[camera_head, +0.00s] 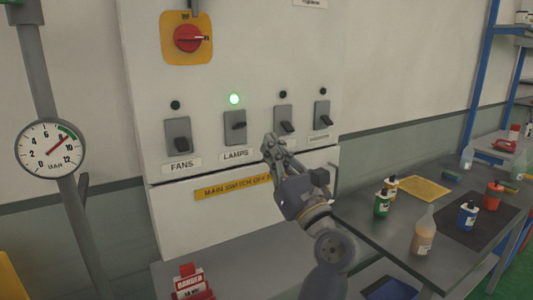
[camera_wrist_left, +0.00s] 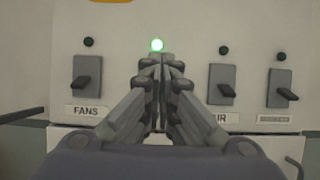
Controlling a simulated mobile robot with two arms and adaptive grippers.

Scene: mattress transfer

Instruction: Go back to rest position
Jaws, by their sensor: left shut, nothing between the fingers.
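My left gripper (camera_head: 268,146) is shut and empty in front of the switch panel (camera_head: 250,60), just right of the LAMPS switch. The LAMPS switch (camera_head: 236,127) has a lit green light (camera_head: 234,99) above it. The FANS switch (camera_head: 178,136) and two switches further right have dark lights above them. In the left wrist view the closed fingers (camera_wrist_left: 158,65) point at the panel below the lit light (camera_wrist_left: 157,45) and hide the LAMPS switch. I cannot tell whether they touch the panel. My right gripper is not in view.
A red rotary switch (camera_head: 188,38) on a yellow plate sits above. A pressure gauge (camera_head: 50,148) on a pipe stands left.

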